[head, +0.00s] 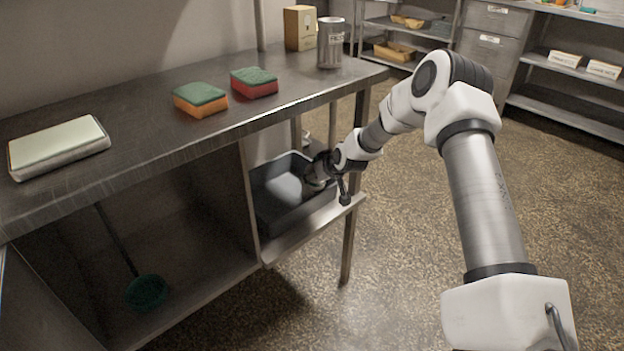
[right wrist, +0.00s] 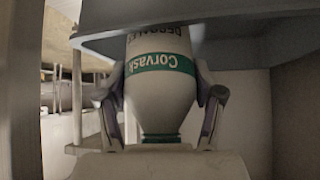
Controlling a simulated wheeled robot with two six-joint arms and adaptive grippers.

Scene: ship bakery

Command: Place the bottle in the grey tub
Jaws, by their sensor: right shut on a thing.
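The grey tub (head: 290,212) sits on the low shelf under the steel counter. My right gripper (head: 317,172) is at the tub's right side, low by its rim. In the right wrist view my right gripper (right wrist: 162,95) is shut on a white bottle (right wrist: 160,88) with a green band reading "Corvask". The lettering is upside down there. I cannot make out the bottle clearly in the head view. My left gripper is not in view.
The counter (head: 130,130) above holds two sponges (head: 200,99) (head: 254,81), a pale scale-like slab (head: 58,146), a metal canister (head: 330,43) and a cardboard box (head: 299,27). A counter leg (head: 350,235) stands right of the tub. A green round-headed tool (head: 147,291) is in the left bay.

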